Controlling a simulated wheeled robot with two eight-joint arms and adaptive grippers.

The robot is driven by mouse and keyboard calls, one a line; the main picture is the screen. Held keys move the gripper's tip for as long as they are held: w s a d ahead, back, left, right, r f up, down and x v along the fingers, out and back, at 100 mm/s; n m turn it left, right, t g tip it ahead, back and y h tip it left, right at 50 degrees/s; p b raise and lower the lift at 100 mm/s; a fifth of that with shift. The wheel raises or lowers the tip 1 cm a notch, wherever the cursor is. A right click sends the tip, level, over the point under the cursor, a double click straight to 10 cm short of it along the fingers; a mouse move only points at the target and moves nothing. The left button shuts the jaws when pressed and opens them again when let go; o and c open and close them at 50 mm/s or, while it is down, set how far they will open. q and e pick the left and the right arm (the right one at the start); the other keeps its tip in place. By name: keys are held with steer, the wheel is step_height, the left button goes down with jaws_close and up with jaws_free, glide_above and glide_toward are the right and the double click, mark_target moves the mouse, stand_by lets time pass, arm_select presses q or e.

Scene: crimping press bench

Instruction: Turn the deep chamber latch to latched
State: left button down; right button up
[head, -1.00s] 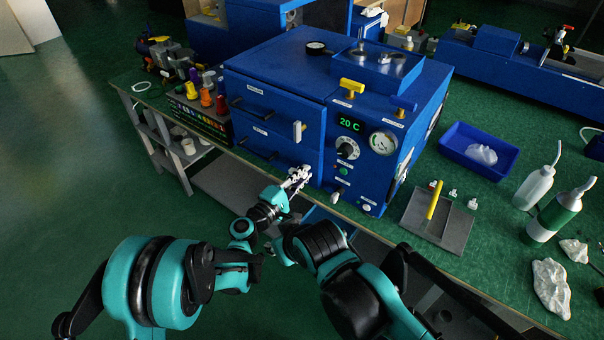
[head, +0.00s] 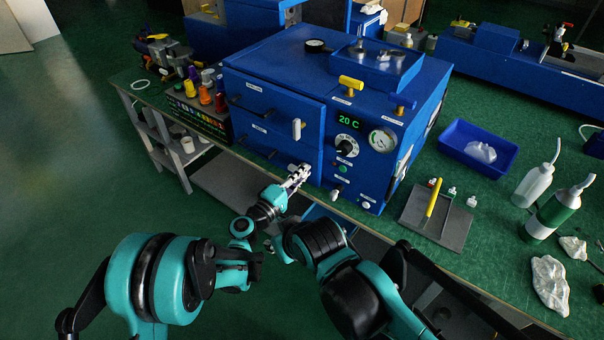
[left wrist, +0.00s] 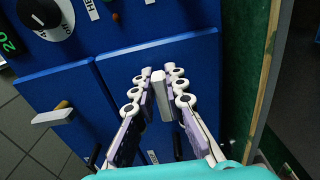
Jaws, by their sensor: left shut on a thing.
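The blue chamber unit (head: 280,75) has two doors, one above the other, on its front. My left gripper (head: 299,176) is at the right edge of the lower door (head: 262,145). In the left wrist view its white fingers (left wrist: 158,88) are shut on a white latch handle (left wrist: 158,80) on that door. The handle lies crosswise to the other latch. That upper latch (head: 298,129) stands upright on the upper door and also shows in the left wrist view (left wrist: 52,115). In the head view the fingers hide the held handle.
The control panel with a green 20 C display (head: 349,122) and a dial (head: 347,145) is right of the doors. A rack of coloured bottles (head: 205,115) stands left. A grey tray (head: 450,222) and blue bin (head: 450,148) lie right on the green bench.

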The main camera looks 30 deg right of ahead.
arm_select(q)
steer(key=c, duration=1.5)
jaws_free()
steer(key=shift+c, duration=0.2)
steer(key=v, duration=0.7)
steer(key=shift+a, duration=0.2)
